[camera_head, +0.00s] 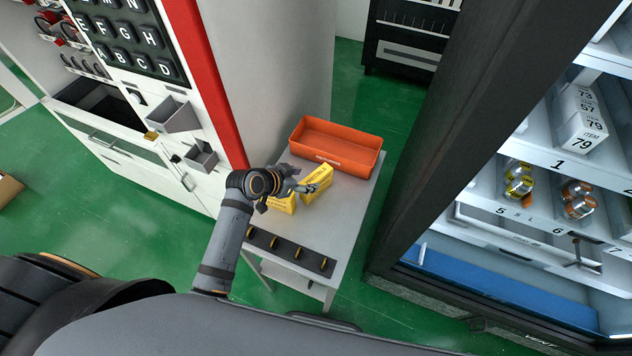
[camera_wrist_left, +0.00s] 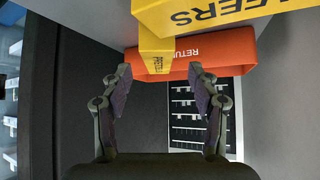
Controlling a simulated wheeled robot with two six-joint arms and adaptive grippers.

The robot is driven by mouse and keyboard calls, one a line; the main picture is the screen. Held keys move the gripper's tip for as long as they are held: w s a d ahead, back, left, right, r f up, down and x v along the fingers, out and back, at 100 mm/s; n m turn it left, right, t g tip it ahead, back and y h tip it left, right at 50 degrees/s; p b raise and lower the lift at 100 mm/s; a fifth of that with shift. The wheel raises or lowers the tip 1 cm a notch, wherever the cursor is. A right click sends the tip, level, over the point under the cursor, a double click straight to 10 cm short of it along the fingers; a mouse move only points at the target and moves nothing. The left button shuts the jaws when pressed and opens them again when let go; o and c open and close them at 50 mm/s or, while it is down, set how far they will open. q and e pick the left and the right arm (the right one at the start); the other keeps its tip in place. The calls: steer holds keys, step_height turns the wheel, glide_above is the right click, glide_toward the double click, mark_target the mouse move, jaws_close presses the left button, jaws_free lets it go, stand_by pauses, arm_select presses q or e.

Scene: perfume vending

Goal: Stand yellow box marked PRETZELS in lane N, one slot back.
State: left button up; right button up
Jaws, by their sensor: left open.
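Two yellow boxes stand on the small grey table. I take the right one (camera_head: 322,178) as the box marked PRETZELS; in the left wrist view its narrow face (camera_wrist_left: 156,58) shows small, partly readable lettering. The other yellow box (camera_head: 283,204), to its left, shows large letters ending "FERS" in the wrist view (camera_wrist_left: 205,14). My left gripper (camera_head: 308,188) is open at the right box and partly covers it. In the wrist view the box lies between and just beyond the open fingertips (camera_wrist_left: 160,74), with no grip on it. My right gripper is not in view.
An orange bin (camera_head: 335,146) stands behind the boxes on the table (camera_head: 340,222). A dark strip with several hooks (camera_head: 290,250) runs along its front edge. A machine with lettered keys (camera_head: 125,40) stands left; an open dark-framed cabinet with numbered lanes (camera_head: 545,160) stands right.

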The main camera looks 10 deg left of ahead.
mark_target(313, 178)
arm_select(q)
steer(key=shift+w+d+f, duration=0.35)
steer(key=shift+w, duration=0.1)
steer(key=shift+w+d+f, duration=0.1)
steer(key=shift+w, duration=0.1)
steer(key=shift+w+d+f+p, duration=0.35)
steer(key=shift+w+f+p, duration=0.05)
steer(key=shift+p, duration=0.15)
steer(key=x, duration=0.2)
steer(key=shift+w+d+f, duration=0.1)
steer(key=shift+f, duration=0.15)
steer(key=shift+w+d+f, duration=0.2)
steer(key=shift+w+f, duration=0.15)
steer(key=shift+s, duration=0.15)
steer(key=c, duration=0.3)
jaws_close()
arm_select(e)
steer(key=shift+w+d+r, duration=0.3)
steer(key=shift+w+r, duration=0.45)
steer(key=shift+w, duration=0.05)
